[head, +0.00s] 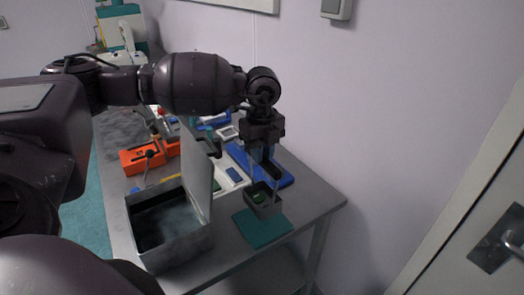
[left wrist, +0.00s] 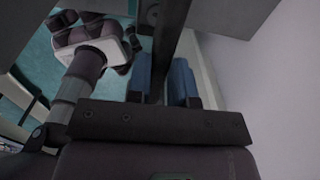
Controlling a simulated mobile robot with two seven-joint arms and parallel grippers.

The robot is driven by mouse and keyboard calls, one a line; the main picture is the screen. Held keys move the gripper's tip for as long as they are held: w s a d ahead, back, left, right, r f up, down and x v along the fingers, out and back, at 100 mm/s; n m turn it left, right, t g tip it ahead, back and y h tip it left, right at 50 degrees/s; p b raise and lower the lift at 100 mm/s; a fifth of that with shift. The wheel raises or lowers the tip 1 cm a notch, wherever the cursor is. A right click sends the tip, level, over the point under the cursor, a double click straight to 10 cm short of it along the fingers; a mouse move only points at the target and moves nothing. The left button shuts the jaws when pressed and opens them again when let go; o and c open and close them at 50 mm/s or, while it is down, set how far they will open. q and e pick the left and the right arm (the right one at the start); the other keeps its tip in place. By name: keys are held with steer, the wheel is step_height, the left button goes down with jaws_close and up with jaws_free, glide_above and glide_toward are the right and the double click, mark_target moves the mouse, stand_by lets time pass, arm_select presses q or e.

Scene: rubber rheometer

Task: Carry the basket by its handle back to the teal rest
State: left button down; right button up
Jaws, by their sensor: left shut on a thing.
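The small dark basket (head: 263,209) hangs upright by its thin tall handle below my left gripper (head: 270,165) in the head view. A bit of green shows inside it. My left gripper is shut on the handle; in the left wrist view a dark bar runs between its blue fingertips (left wrist: 163,82). The teal rest (head: 264,232) is a flat square near the table's front right corner. The basket covers its back part in the picture; I cannot tell whether it touches it. My right gripper is not in view.
A grey metal box (head: 172,252) with its lid (head: 197,180) raised stands left of the teal rest. A blue tray (head: 284,178) and a white panel lie behind the basket. Orange blocks (head: 140,160) sit further left. The wall is close on the right.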

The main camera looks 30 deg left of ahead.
mark_target(262, 167)
arm_select(q)
steer(key=shift+f+b, duration=0.65)
step_height(262, 167, down, 2)
steer(key=shift+b, duration=0.7)
steer(key=shift+f+b, duration=0.5)
steer(key=shift+f, duration=0.6)
steer(key=shift+f, duration=0.25)
steer(key=shift+f+b, duration=0.1)
steer(key=shift+b, duration=0.2)
